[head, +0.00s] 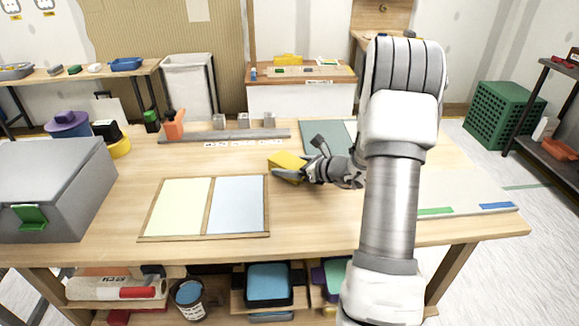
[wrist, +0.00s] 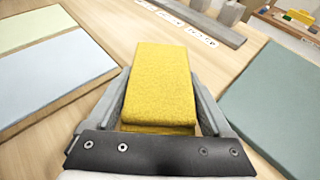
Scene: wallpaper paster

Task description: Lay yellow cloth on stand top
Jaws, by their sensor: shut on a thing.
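The yellow cloth (head: 287,161) is a thick, folded-looking block in my gripper (head: 293,172), over the middle of the wooden table. In the wrist view the cloth (wrist: 160,80) sits between the two grey fingers, which are shut on its sides. Its lower end is hidden by the gripper body, and I cannot tell whether it touches the table. A white stand with a wooden top (head: 345,73) is behind the table, apart from my gripper. A yellow item and small things lie on that top.
Framed pale yellow and blue panels (head: 238,205) lie left of my gripper; a grey-green panel (head: 325,138) lies behind it. A grey rail (head: 225,136) with small blocks crosses the table's back. A grey box (head: 50,185) fills the left end. Bare wood surrounds the panels.

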